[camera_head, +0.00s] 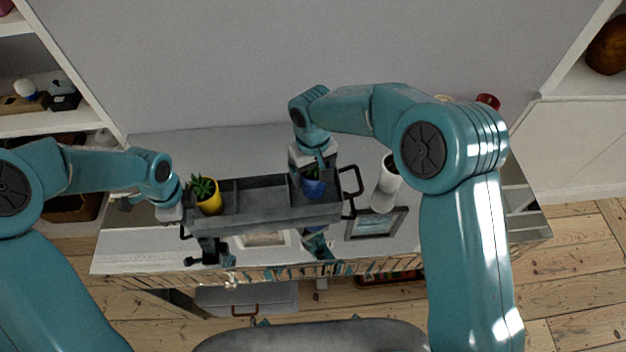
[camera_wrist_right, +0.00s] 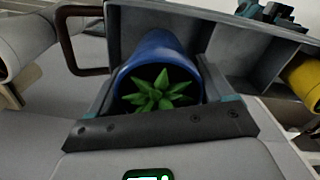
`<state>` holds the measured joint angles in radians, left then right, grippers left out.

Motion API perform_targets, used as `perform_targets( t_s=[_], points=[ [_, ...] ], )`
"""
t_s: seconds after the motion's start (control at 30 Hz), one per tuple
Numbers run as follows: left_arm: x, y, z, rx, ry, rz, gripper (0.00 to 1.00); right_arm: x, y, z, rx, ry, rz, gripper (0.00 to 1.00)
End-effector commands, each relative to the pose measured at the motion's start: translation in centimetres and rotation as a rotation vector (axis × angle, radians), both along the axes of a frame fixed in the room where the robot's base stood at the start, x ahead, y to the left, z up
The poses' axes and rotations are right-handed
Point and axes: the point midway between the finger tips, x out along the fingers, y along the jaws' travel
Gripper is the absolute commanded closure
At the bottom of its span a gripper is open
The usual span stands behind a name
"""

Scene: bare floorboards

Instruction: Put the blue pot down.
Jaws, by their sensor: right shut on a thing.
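The blue pot (camera_head: 313,187) holds a green spiky plant and is at the right-end compartment of a grey divided tray (camera_head: 265,215). My right gripper (camera_head: 312,173) is shut on the blue pot. The right wrist view shows the pot (camera_wrist_right: 155,52) between the fingers, with grey tray walls around it; whether its base touches the tray floor is hidden. A yellow pot (camera_head: 209,204) with a green plant stands in the tray's left-end compartment. My left gripper (camera_head: 180,216) is beside the tray's left end, near its dark handle; its fingers are not clear.
The tray's middle compartments look empty. A white vase (camera_head: 386,185) and a framed picture (camera_head: 376,223) are on the white surface right of the tray. The tray's right handle (camera_head: 351,182) sticks out towards them. Shelves (camera_head: 50,125) stand at the left.

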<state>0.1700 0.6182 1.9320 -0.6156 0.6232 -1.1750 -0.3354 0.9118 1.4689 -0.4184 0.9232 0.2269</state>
Motion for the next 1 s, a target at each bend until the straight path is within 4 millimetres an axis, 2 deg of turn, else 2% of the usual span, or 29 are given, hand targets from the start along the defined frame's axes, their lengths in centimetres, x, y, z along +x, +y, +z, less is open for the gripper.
perform_targets(
  t_s=[0.27,0.6,0.63,0.67,0.7,0.9,1.0],
  points=[
    [0.1,0.0,0.0,0.000,-0.002,0.000,1.00,0.0,0.0,-3.5,0.000,0.000,0.000,0.68],
    [0.1,0.0,0.0,0.000,-0.002,0.000,1.00,0.0,0.0,-3.8,0.001,-0.002,0.000,0.68],
    [0.1,0.0,0.0,0.000,-0.002,0.000,1.00,0.0,0.0,-3.9,0.000,-0.001,0.000,0.13],
    [0.1,0.0,0.0,0.000,-0.002,0.000,1.00,0.0,0.0,-3.9,0.000,-0.001,0.000,0.03],
    [0.1,0.0,0.0,0.000,-0.002,0.000,1.00,0.0,0.0,-3.9,0.000,-0.001,0.000,0.00],
    [0.0,0.0,0.0,0.000,-0.001,0.000,1.00,0.0,0.0,-3.8,0.000,-0.001,0.000,0.00],
    [0.0,0.0,0.0,0.000,-0.001,0.000,1.00,0.1,0.0,-3.0,0.001,-0.002,0.001,0.00]
  ],
)
